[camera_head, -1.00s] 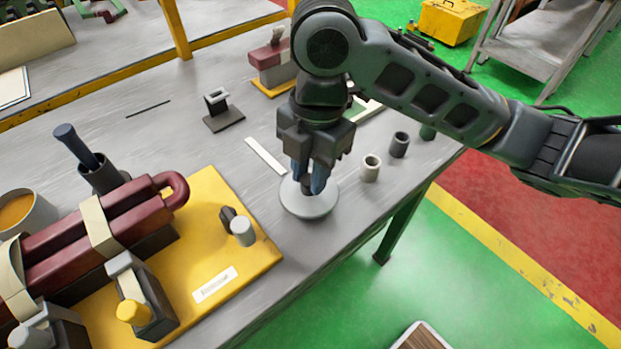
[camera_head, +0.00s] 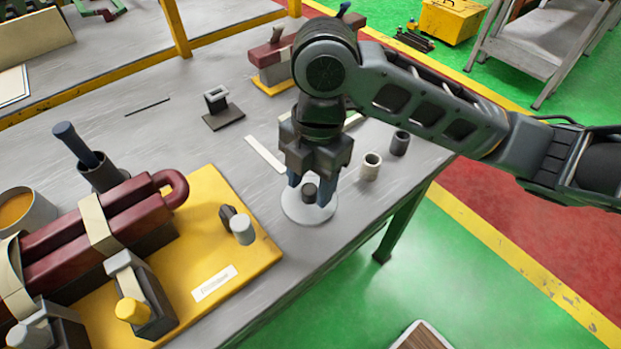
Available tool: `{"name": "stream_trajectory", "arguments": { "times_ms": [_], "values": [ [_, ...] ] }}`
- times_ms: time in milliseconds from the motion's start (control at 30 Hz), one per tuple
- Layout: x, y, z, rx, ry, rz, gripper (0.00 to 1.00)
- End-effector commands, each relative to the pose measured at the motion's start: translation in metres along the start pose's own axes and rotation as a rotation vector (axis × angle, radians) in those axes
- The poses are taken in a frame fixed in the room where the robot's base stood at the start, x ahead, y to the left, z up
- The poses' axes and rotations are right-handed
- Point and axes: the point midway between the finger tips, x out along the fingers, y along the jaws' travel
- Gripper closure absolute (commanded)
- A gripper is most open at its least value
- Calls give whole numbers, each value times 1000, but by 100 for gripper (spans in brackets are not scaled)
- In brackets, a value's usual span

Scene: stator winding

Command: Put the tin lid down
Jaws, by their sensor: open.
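The tin lid (camera_head: 298,213) is a pale grey round disc with a dark knob (camera_head: 310,192) in its middle. It lies flat on the grey workbench, near the front edge. My gripper (camera_head: 310,194) points down over it, with its blue fingers open on either side of the knob. The fingers stand apart from the knob, and they hide part of the lid's far side. An open tin (camera_head: 22,212) with orange-brown contents stands at the far left of the bench.
A yellow board (camera_head: 250,262) with dark red wrapped coils (camera_head: 90,228) lies to the left. Small cups (camera_head: 370,167) stand right of the lid. A white strip (camera_head: 265,154) lies behind it. The bench's front edge is close by.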

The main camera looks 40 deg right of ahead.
Motion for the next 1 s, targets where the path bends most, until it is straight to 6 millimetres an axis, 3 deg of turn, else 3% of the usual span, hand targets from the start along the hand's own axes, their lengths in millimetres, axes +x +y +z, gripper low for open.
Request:
{"name": "stream_trajectory", "arguments": {
  "times_ms": [300,700,1000],
  "values": [
    [-9,0,0,-1,-1,1,46],
    [-89,1,0,-2,-4,3,46],
    [-121,0,0,0,-2,1,46]
  ]
}}
